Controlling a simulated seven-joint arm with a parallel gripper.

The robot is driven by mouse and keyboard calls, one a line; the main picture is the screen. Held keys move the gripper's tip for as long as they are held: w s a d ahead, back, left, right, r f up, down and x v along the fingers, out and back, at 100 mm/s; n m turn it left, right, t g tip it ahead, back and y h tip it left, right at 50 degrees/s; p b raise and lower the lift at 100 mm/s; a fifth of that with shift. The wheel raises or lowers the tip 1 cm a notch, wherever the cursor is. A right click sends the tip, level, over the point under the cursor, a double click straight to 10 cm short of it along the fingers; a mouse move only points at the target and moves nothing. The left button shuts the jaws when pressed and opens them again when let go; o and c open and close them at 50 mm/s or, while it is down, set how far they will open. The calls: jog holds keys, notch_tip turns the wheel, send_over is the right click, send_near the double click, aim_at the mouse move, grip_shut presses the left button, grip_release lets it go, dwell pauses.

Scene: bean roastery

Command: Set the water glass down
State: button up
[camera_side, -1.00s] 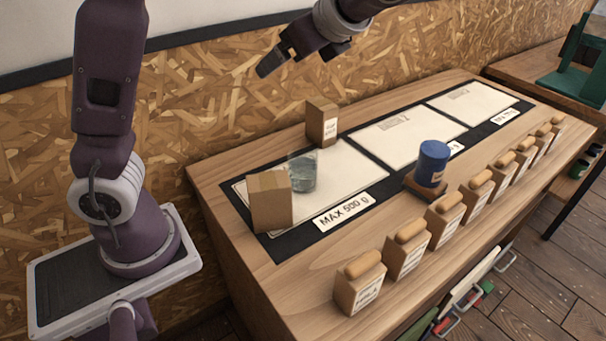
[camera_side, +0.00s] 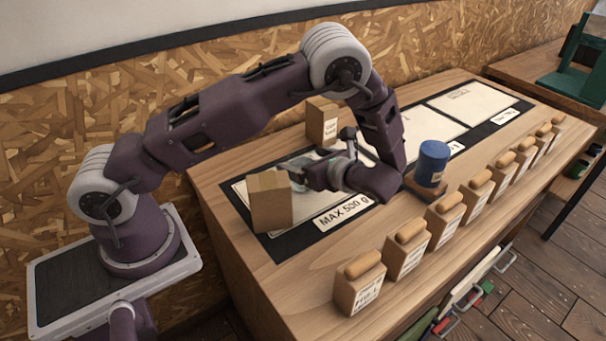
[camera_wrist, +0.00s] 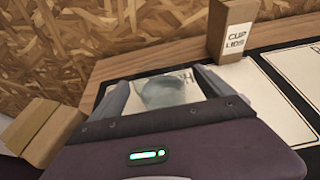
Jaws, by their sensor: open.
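The water glass (camera_wrist: 168,93) is clear and stands upright on the nearest pale panel of the dark mat (camera_side: 277,246), the one labelled MAX 500 g. In the wrist view it lies between the two fingers of my gripper (camera_wrist: 160,88), which are open with gaps at its sides. In the side view my gripper (camera_side: 300,175) is low over the panel, reaching the glass from the right and hiding most of it; only a bit of glass shows.
A cardboard box (camera_side: 269,203) stands close on the left of the glass. A box labelled CUP LIDS (camera_side: 322,122) stands behind. A blue canister (camera_side: 432,165) on a wooden base is to the right. Several wooden-topped containers (camera_side: 408,250) line the front edge.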

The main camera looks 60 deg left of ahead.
aim_at(295, 156)
jog(key=x, duration=0.4)
jog(key=shift+r, duration=0.2)
grip_shut()
